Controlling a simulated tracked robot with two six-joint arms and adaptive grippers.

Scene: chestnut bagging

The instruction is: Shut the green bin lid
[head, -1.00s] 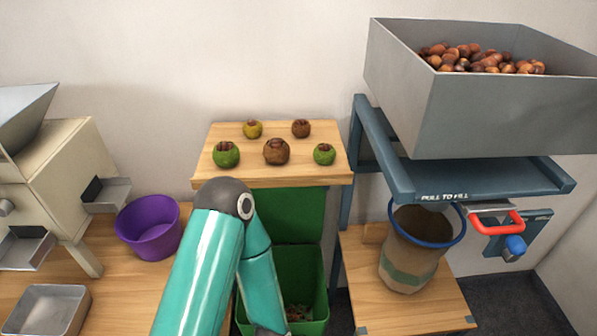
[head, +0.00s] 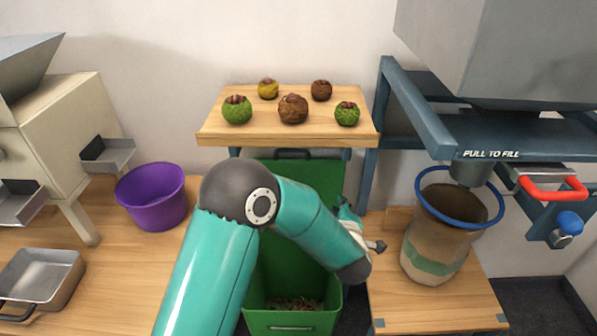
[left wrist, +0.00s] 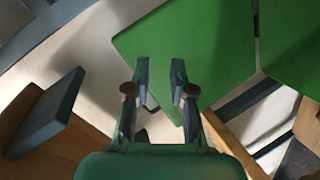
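The green bin (head: 292,320) stands under the small wooden shelf, open at the top, with brown scraps inside. Its green lid (head: 325,172) stands raised against the back, partly hidden by my left arm. My left gripper (head: 376,246) is at the bin's right side, beside the lid and partly hidden by its own forearm. In the left wrist view, its two fingers (left wrist: 161,82) are apart with nothing between them. A large green panel (left wrist: 190,45) is beyond them, with another green panel at the right; I cannot tell whether they touch it. My right gripper is not in view.
The wooden shelf (head: 220,133) with several chestnut burrs overhangs the lid. A blue-rimmed sack (head: 435,240) stands close to the right of my gripper, under the blue filling frame (head: 420,120). A purple bucket (head: 152,198) is on the left table.

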